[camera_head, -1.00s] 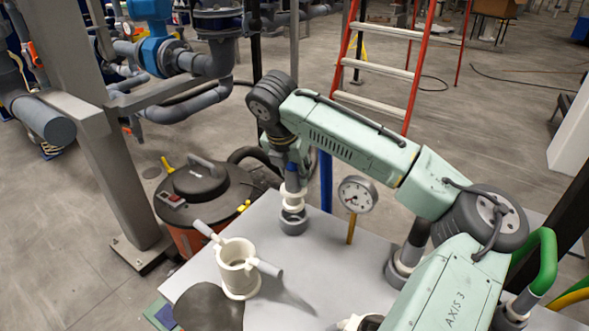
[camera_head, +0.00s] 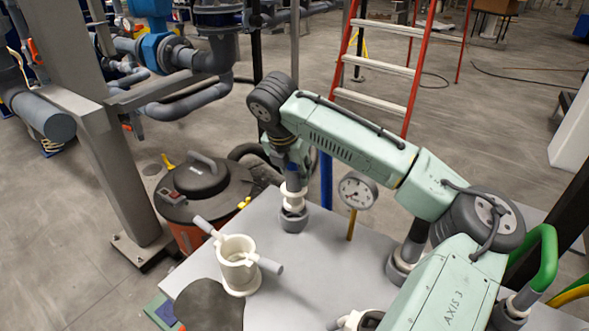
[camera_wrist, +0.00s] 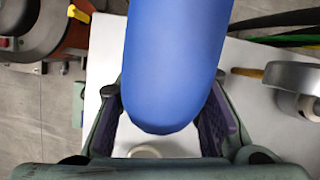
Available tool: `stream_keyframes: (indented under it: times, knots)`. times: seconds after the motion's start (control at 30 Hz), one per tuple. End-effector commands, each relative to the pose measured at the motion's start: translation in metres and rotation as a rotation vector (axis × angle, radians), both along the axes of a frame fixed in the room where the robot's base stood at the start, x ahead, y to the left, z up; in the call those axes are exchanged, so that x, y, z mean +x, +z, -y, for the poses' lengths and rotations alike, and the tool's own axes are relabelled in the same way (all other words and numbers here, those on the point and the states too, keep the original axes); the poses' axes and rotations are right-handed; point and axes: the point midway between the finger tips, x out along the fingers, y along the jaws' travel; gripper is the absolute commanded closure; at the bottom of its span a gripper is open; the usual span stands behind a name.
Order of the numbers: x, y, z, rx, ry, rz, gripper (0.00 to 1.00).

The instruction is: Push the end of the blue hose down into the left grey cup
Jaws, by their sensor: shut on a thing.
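My gripper (camera_head: 288,158) points down above the grey cup (camera_head: 293,223) at the left on the table. In the wrist view its purple-padded fingers (camera_wrist: 172,128) are shut on the blue hose (camera_wrist: 172,70), one on each side. The hose fills the middle of that view, with a rounded lower edge between the fingers. In the head view a blue length (camera_head: 326,180) hangs upright just right of my gripper. Whether the hose end touches the cup is hidden.
A white vessel (camera_head: 237,265) with side handles is at the front left. Another grey cup (camera_head: 398,272) is at the right. The grey tabletop (camera_head: 320,265) between them is clear.

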Motion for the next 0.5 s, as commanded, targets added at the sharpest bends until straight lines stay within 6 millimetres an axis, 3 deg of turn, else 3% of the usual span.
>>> stream_keyframes:
  times: [0.5]
  knots:
    - [0.0,-0.013,0.0,0.001,0.0,0.0,1.0]
